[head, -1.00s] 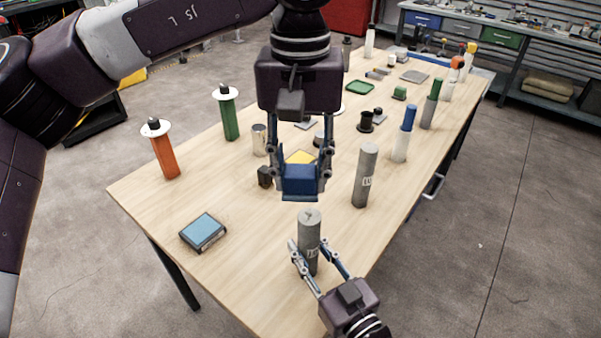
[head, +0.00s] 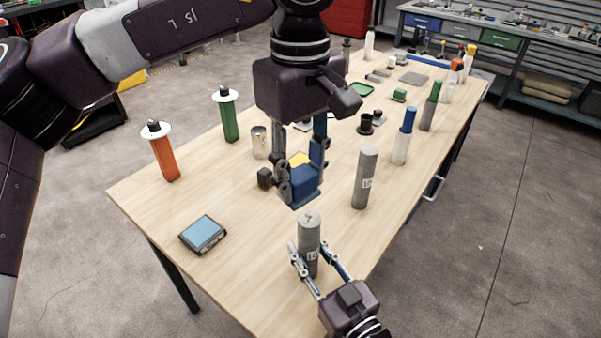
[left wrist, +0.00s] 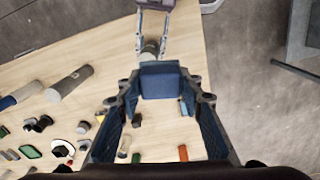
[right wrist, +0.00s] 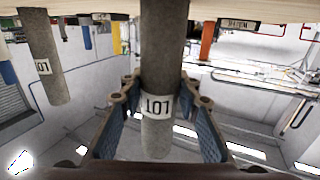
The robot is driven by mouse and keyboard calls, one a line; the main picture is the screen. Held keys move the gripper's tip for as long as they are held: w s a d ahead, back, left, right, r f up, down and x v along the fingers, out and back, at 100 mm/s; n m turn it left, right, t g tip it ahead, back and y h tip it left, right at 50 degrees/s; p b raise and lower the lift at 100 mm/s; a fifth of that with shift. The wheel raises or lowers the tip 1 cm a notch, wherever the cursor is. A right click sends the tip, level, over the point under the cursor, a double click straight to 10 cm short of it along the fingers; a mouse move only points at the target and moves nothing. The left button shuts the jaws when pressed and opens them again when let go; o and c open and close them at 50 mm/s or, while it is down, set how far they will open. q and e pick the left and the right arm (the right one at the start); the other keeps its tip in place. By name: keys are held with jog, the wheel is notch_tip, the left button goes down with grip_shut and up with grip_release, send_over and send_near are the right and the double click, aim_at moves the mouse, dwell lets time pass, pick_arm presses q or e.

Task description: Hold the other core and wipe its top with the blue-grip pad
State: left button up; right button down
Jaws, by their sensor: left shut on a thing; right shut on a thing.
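My left gripper (head: 302,180) is shut on the blue-grip pad (head: 303,186), which it holds above the table. The pad's blue block also shows between the fingers in the left wrist view (left wrist: 160,82). My right gripper (head: 319,270) is shut on a grey core (head: 309,240) that stands upright near the table's front edge. This core bears a label reading 101 in the right wrist view (right wrist: 158,105). The pad is above and slightly behind the core's top, apart from it. A second grey core (head: 365,178) stands upright to the right, behind the held one.
A blue-topped box (head: 203,233) lies at the front left of the table (head: 150,205). Orange (head: 164,155) and green (head: 230,118) handled tools stand at the left. A metal cup (head: 259,141), a small black block (head: 264,179) and a yellow item (head: 299,159) lie behind the pad.

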pick_arm(q)
jog(key=shift+f, duration=0.2)
notch_tip(320, 180, down, 6)
jog(key=shift+f, duration=0.25)
jog(key=shift+w+d+f, duration=0.25)
jog(key=shift+w+f, duration=0.15)
jog(key=shift+f, duration=0.2)
jog(key=shift+c, duration=0.4)
jog(key=shift+w+d, duration=1.2)
jog(key=shift+w, duration=0.7)
jog(key=shift+s+a, duration=1.3)
jog(key=shift+s, duration=0.75)
jog(key=shift+s+a+r, duration=0.1)
jog(key=shift+s+r, duration=0.05)
jog(key=shift+r, duration=1.9)
jog(key=shift+s+a+r, duration=0.1)
jog(key=shift+r, duration=1.9)
pick_arm(e)
jog(key=c, duration=1.4)
grip_release()
